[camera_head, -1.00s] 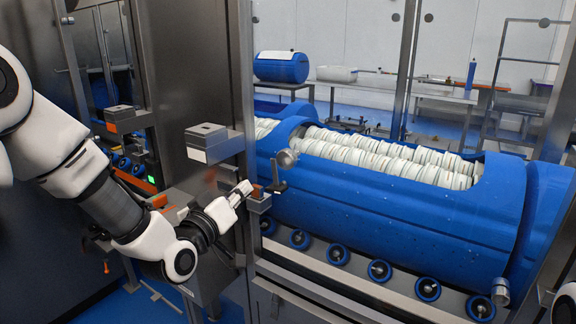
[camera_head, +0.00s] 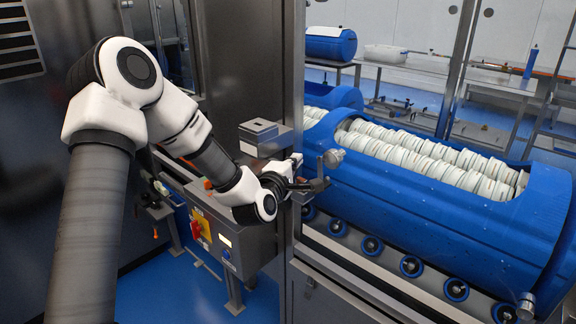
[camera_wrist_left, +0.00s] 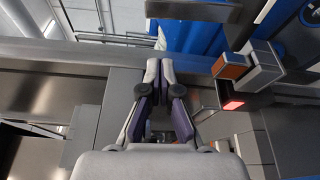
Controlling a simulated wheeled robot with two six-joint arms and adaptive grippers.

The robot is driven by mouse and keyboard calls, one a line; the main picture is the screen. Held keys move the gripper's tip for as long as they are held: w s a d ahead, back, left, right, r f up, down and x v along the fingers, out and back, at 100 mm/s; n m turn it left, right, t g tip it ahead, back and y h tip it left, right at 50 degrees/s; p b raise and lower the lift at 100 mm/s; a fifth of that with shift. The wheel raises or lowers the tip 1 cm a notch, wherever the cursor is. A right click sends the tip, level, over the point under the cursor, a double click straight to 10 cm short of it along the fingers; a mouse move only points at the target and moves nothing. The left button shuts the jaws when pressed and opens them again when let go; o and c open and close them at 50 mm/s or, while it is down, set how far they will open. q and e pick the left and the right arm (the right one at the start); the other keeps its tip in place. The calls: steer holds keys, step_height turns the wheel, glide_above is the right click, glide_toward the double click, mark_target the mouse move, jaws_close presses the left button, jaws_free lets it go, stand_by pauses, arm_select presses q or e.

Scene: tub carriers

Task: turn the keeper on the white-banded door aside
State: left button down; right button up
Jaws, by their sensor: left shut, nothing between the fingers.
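The keeper (camera_head: 332,158), a small metal lever with a round knob, sits on the steel door post beside the blue tub. A grey block with a white band (camera_head: 250,148) is mounted to the left of the post. My left gripper (camera_head: 298,160) is at the post, just left of the keeper's knob; contact cannot be told. In the left wrist view its fingers (camera_wrist_left: 160,66) are together with nothing between them, in front of a grey bar. My right gripper is not in view.
The blue tub (camera_head: 400,205) full of white discs lies on blue-wheeled rollers (camera_head: 411,266) right of the post. A control box (camera_head: 228,240) with a red knob is below my left arm. An orange-faced block (camera_wrist_left: 230,66) is right of the fingers in the wrist view.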

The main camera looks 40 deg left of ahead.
mark_target(322, 171)
arm_select(q)
steer(key=d, duration=0.1)
steer(key=w+d+p, duration=0.1)
steer(key=d, duration=0.1)
steer(key=shift+r, duration=0.2)
steer(key=shift+s+d+r, duration=0.1)
steer(key=shift+s+d, duration=0.05)
steer(key=shift+d, duration=0.35)
steer(key=shift+a, duration=0.2)
steer(key=d+m+b, duration=0.1)
steer(key=b, duration=0.2)
steer(key=shift+s+d+m, duration=0.1)
steer(key=shift+d+m, duration=0.1)
steer(key=shift+m, duration=0.1)
steer(key=shift+a, duration=0.1)
